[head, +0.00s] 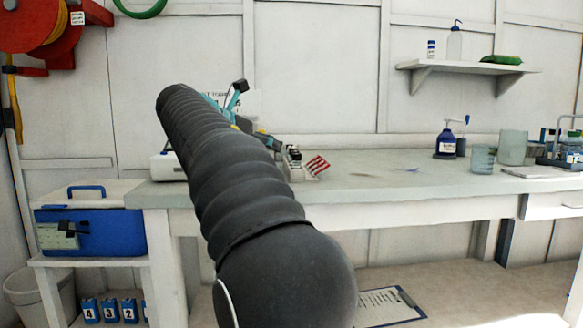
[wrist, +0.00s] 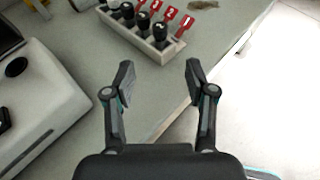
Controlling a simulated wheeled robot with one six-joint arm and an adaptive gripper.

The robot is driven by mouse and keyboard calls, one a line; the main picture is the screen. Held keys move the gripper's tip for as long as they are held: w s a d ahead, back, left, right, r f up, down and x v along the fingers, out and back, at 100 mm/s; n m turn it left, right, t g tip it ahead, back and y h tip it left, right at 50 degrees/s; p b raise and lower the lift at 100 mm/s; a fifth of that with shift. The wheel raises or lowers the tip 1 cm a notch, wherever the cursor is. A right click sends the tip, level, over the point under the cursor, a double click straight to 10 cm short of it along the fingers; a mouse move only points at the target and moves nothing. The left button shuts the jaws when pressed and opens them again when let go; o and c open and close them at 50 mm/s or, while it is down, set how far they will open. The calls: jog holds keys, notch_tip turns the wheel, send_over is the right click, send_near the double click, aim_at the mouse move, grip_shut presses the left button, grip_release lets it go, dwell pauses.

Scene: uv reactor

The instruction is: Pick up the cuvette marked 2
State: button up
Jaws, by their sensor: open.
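A pale rack (wrist: 152,50) holds a row of several black-capped cuvettes at the top of the wrist view. Red flags with white numbers stand along its right side; one reads 2 (wrist: 169,13). The cuvette beside that flag, second from the near end (wrist: 143,21), appears to be cuvette 2; its cap mark is too small to read surely. My gripper (wrist: 158,74) is open and empty, its fingers apart below the rack in the picture. In the head view the rack (head: 301,172) shows just right of my arm, which hides much of the gripper.
A white device (wrist: 45,105) stands left of my gripper. The bench (head: 380,170) is mostly clear right of the rack. A blue bottle (head: 446,143) and beakers (head: 483,158) stand farther right. The bench edge runs beneath my right finger in the wrist view.

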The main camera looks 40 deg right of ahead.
aim_at(294, 159)
jog(key=x, duration=0.7)
jog(key=shift+d+f+b, duration=0.1)
jog(key=shift+f+b, duration=0.05)
jog(key=shift+b, duration=0.25)
jog(key=shift+b+x, duration=0.45)
jog(key=shift+x, duration=2.25)
jog(key=shift+f, duration=0.15)
grip_shut()
